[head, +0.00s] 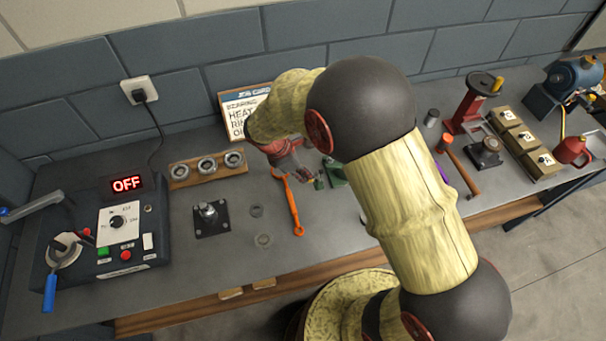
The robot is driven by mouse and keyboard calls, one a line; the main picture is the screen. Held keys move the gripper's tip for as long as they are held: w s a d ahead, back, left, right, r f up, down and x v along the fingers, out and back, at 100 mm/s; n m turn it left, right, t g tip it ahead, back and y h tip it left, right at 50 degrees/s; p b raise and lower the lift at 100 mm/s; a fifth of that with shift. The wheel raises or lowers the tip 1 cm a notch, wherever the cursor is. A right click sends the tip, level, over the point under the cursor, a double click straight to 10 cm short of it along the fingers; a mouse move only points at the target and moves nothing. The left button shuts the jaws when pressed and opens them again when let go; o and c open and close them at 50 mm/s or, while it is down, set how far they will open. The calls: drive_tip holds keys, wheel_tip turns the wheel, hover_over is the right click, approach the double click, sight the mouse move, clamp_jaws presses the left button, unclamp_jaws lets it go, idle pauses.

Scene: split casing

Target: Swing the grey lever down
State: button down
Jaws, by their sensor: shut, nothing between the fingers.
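The grey lever (35,204) is at the far left, on the dark control box (128,277). It is a grey bar that runs out to the left picture edge, raised above the box top and sloping slightly. A round light hub (64,252) with a blue handle (49,293) sits below it. My gripper (314,181) is over the middle of the bench, far to the right of the lever, and touches neither lever nor box. It is small in view and partly overlaps a green object behind it. I see nothing held in it.
A bearing rack (208,168), a black plate with a stud (211,217) and an orange wrench (291,205) lie between box and gripper. My arm hides part of the bench.

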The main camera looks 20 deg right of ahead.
drive_tip(key=shift+d+r+p, duration=0.15)
drive_tip(key=shift+r+p, duration=0.1)
drive_tip(key=shift+p, duration=0.4)
drive_tip(key=shift+y, duration=0.3)
